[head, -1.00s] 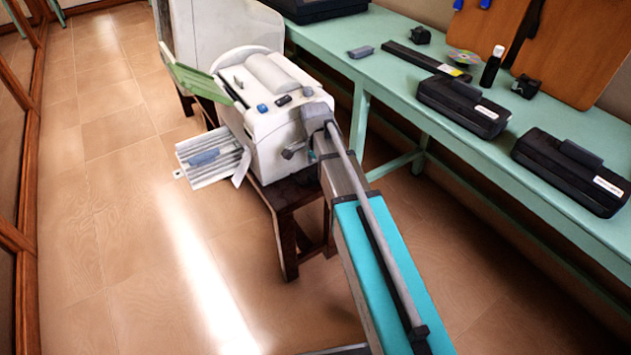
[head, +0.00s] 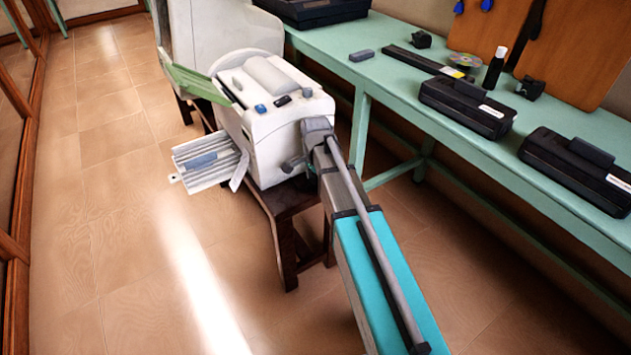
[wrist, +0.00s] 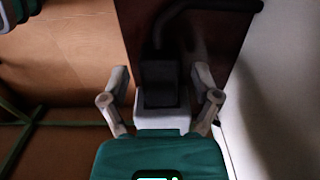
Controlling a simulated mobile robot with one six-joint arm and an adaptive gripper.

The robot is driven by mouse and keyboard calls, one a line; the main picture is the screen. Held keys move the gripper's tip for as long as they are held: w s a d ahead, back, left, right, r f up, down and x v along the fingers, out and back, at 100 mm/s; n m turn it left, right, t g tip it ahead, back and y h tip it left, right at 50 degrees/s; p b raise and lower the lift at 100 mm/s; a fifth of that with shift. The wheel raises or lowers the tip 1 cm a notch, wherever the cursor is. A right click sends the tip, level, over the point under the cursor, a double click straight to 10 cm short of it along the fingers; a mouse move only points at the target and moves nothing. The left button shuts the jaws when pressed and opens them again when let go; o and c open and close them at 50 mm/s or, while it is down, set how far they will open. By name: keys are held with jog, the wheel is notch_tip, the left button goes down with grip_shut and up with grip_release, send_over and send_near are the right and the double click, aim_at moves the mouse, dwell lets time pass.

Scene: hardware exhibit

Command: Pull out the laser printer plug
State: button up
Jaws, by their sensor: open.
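The white laser printer (head: 255,145) stands on a dark wooden stool (head: 290,245), with its tray open at the left. My arm reaches to the printer's near side, and my gripper (head: 296,165) shows small and partly covered there. In the wrist view my gripper (wrist: 160,88) is open, with one finger on each side of a dark block that looks like the plug (wrist: 160,78). A dark cord (wrist: 172,20) seems to run up from it and bend right. A gap shows between each finger and the block. I cannot make out the plug in the head view.
A green bench (head: 400,85) along the right wall carries black cartridges (head: 465,105), a disc and a bottle. The printer's white side (wrist: 285,80) lies close at the right in the wrist view. Open tiled floor (head: 110,250) lies left of the stool.

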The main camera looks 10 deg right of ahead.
grip_shut()
dwell(0.4)
